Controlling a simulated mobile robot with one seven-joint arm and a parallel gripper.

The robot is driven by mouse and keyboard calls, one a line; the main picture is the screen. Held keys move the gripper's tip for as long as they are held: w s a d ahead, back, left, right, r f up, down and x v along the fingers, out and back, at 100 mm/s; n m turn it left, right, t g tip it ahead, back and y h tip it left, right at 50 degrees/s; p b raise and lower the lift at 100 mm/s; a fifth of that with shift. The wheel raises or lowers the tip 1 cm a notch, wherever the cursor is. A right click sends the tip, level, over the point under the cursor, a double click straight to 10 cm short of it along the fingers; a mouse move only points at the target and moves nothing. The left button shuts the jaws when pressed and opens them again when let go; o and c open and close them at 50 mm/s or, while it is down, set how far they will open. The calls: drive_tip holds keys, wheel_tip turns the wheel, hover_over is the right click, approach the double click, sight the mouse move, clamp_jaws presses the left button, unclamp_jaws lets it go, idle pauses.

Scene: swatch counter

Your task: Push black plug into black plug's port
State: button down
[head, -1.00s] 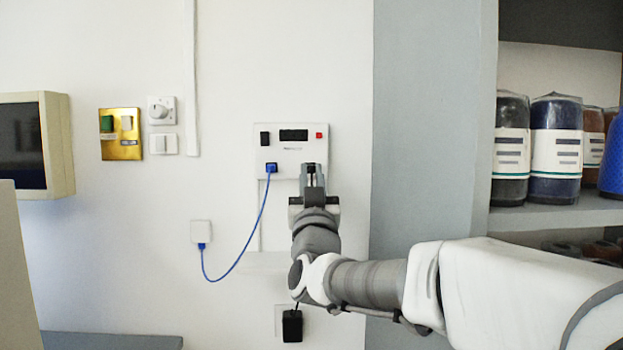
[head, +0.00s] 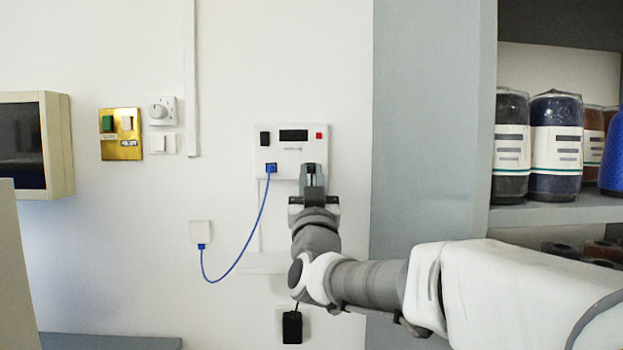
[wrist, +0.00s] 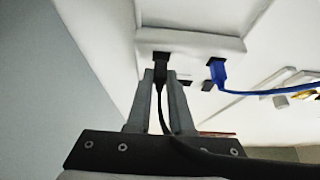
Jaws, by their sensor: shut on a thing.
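My gripper (head: 312,177) is at the lower right of the white wall panel (head: 285,148). In the wrist view my gripper (wrist: 161,80) is shut on the black plug (wrist: 161,70), whose black cable (wrist: 185,148) trails back over the gripper. The plug's front end is at the panel's underside edge, against a dark spot there; how deep it sits in the port cannot be told. In the head view the fingers mostly hide the plug and port. A blue plug (head: 271,168) sits in the panel to the left of my gripper.
The blue cable (head: 236,262) hangs from the blue plug to a small white wall box (head: 200,232). A black adapter (head: 292,327) is low on the wall under my arm. A grey cabinet side (head: 425,130) and shelf with jars (head: 557,148) stand right.

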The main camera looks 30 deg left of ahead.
drive_tip(key=shift+w+a, duration=0.25)
drive_tip(key=shift+w, duration=0.2)
idle(0.4)
drive_tip(key=c, duration=0.7)
unclamp_jaws()
drive_tip(key=b+v, duration=0.2)
drive_tip(key=v, duration=1.5)
drive_tip(key=shift+s+f, duration=0.1)
drive_tip(key=shift+s, duration=0.1)
